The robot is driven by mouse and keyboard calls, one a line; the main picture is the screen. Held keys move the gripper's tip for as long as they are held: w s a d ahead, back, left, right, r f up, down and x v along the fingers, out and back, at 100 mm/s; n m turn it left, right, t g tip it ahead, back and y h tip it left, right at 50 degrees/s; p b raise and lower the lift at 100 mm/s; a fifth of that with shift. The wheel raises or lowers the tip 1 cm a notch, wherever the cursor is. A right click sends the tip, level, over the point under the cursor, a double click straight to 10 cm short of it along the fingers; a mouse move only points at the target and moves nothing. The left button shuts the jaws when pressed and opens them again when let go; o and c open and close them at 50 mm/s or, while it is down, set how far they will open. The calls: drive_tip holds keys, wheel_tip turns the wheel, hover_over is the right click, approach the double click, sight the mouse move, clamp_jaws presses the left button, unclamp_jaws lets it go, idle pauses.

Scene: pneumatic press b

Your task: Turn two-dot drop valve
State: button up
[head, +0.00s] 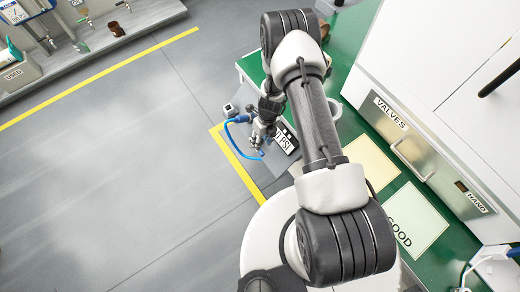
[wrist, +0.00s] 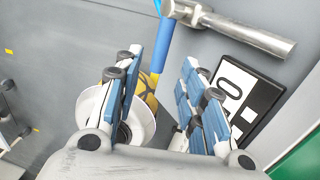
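My gripper (head: 260,138) hangs over a grey panel beside the green bench, close to a blue hose (head: 243,119). In the wrist view its two blue-padded fingers (wrist: 159,70) stand apart with a gap between them. A blue tube (wrist: 164,45) with a yellow part (wrist: 149,92) at its lower end lies beyond the gap, partly behind the left finger. A white round part (wrist: 90,103) shows behind that finger. A metal bar handle (wrist: 240,32) lies ahead of the fingers. I cannot make out any two-dot mark, so I cannot tell which part is the two-dot valve.
A VALVES drawer (head: 420,150) and a GOOD sheet (head: 414,216) are to the right. Grey floor (head: 110,150) on the left is clear.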

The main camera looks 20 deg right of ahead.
drive_tip(key=f, duration=0.2)
drive_tip(key=f+b, duration=0.1)
drive_tip(key=f, duration=0.3)
drive_tip(key=shift+s+a+b, duration=0.1)
drive_tip(key=shift+a+b, duration=0.2)
drive_tip(key=shift+a, duration=0.1)
drive_tip(key=shift+c, duration=0.2)
clamp_jaws()
drive_tip(key=shift+r, duration=0.1)
